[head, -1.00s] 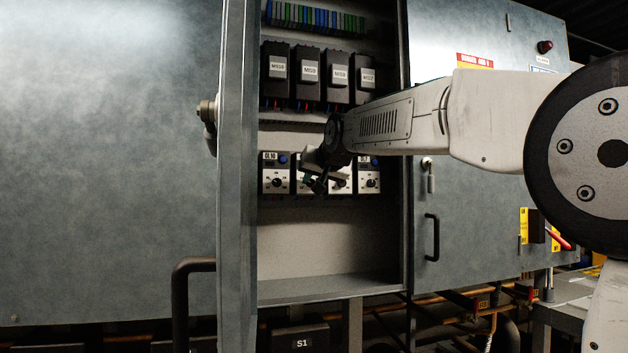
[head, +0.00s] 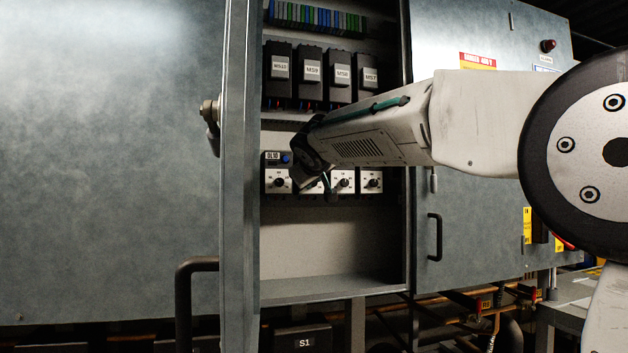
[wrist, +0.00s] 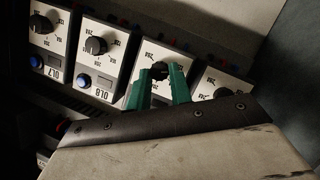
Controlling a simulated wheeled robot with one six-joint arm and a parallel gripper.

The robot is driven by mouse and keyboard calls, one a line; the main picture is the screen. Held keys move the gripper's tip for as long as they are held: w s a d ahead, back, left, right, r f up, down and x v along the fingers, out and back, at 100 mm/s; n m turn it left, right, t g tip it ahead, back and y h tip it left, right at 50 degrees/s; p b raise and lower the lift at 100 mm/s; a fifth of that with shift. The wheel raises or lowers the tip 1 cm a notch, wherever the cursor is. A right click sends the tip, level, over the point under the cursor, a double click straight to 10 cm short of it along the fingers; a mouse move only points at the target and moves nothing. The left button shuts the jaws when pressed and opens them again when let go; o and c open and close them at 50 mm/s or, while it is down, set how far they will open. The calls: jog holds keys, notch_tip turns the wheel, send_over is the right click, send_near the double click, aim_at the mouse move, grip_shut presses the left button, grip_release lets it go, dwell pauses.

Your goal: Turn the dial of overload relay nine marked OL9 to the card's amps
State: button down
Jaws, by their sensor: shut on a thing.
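The overload relays sit in a row in the open cabinet. In the wrist view the row is upside down, with OL7 (wrist: 45,40) at the left and OL8 (wrist: 95,65) beside it. The relay after OL8 stands in the OL9 place (wrist: 150,52); its tag is hidden behind my gripper. My gripper (wrist: 160,75) has its green fingers shut on that relay's black dial (wrist: 160,68). The dial's exact setting cannot be read. In the head view my wrist covers most of this relay (head: 313,187), beside OL10 (head: 278,182). No card with amps is legible.
Black contactors, including MS9 (head: 312,70), stand above the relays. The open door's edge (head: 238,180) is left of the row, and the cabinet's right frame (head: 408,230) is close to my arm. The panel below the relays (head: 320,240) is clear.

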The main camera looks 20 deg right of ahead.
jog(key=shift+a+n+h, duration=0.1)
jog(key=shift+n+h, duration=0.2)
jog(key=shift+n, duration=0.2)
jog(key=shift+f, duration=0.1)
jog(key=c, duration=1.3)
grip_release()
jog(key=shift+o, duration=0.2)
jog(key=shift+s, duration=0.1)
jog(key=v, duration=0.7)
jog(key=shift+s, duration=0.3)
jog(key=shift+a, duration=0.15)
